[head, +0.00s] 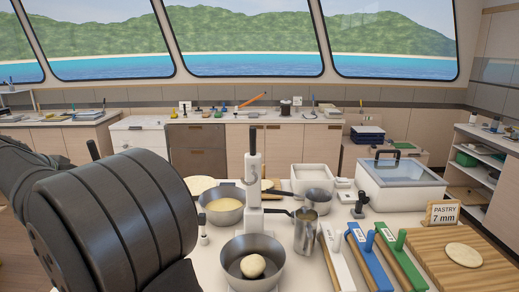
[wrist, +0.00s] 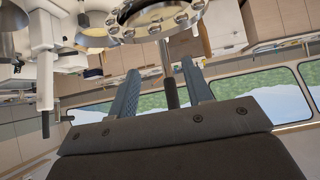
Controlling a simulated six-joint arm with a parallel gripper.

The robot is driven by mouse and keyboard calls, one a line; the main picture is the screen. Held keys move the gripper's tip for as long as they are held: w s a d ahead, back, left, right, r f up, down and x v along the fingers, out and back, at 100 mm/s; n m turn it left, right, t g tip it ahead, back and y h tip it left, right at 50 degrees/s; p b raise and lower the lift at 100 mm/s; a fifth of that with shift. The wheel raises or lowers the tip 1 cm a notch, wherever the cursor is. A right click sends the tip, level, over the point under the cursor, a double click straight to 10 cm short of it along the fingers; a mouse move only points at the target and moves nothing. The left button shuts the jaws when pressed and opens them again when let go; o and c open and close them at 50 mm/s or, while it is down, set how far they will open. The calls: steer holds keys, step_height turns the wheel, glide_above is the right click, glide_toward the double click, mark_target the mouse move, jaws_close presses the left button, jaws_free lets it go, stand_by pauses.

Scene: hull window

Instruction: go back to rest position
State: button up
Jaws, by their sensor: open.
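My gripper (wrist: 161,70) shows in the wrist view with its two dark fingers well apart. I see nothing held between them; a dark rod stands in the gap, and its depth is unclear. The wrist view is upside down, with the windows low in the picture. In the head view my thick dark arm fills the left side, and the fingers cannot be clearly made out there. A steel bowl (head: 232,277) with a dough ball (head: 252,265) sits on the white worktop, right of my arm. A pan (head: 222,205) with pale contents stands behind it.
A white upright device (head: 253,178), steel jug (head: 306,232) and lidded box (head: 400,190) crowd the worktop. White, blue (head: 372,262) and green (head: 400,262) tools lie at front. A wooden board (head: 490,262) with a dough disc (head: 463,254) and a "PASTRY 7 mm" sign (head: 443,213) are right.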

steer(key=s+f, duration=0.9)
steer(key=f, duration=0.5)
steer(key=shift+s, duration=0.15)
